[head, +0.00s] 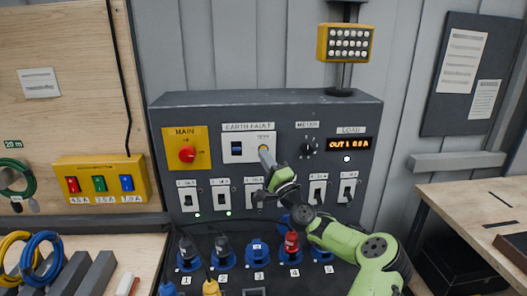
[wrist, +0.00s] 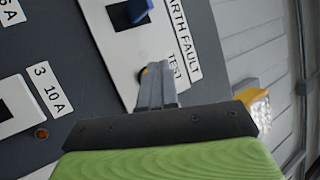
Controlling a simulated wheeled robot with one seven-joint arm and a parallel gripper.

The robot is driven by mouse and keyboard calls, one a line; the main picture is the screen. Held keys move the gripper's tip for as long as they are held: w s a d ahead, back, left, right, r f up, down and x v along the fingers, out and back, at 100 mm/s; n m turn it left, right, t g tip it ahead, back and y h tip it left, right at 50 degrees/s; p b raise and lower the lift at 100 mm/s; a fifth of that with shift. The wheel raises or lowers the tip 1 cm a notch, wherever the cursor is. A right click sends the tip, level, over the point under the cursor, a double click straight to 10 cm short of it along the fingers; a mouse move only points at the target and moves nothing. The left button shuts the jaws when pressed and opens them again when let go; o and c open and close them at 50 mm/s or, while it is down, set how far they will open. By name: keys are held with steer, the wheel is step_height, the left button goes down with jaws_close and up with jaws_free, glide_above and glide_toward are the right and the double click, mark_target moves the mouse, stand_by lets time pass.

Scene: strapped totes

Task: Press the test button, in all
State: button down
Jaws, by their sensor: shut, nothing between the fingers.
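The test button (wrist: 142,73) is a small yellow-orange spot beside the TEST label (wrist: 174,70) in the wrist view, mostly hidden by my fingertips. It sits on the white EARTH FAULT plate (head: 249,157), which also carries a blue switch (head: 236,148); the switch also shows at the top of the wrist view (wrist: 140,10). My gripper (head: 265,152) is shut and empty, its fingertips at the button's place. The wrist view shows the closed fingers (wrist: 154,72) right at the button. I cannot tell whether they touch it or whether it is pressed in.
The grey panel carries a red MAIN knob (head: 187,154), a METER knob (head: 308,147) and an orange LOAD display (head: 349,144) reading OUT 1 0.0 A. A row of breakers (head: 221,195) lies below, partly behind my arm. Blue sockets (head: 257,252) sit lower.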

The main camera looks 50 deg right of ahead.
steer(key=shift+w+d, duration=0.1)
steer(key=shift+w+d, duration=0.2)
steer(key=shift+w, duration=0.05)
steer(key=shift+w+d, duration=0.2)
steer(key=shift+w, duration=0.05)
stand_by(0.8)
steer(key=shift+s+a, duration=0.45)
steer(key=shift+s, duration=0.15)
steer(key=shift+b, duration=0.3)
steer(key=shift+s+a+b, duration=1.15)
steer(key=shift+s+a, duration=0.5)
steer(key=shift+s, duration=0.25)
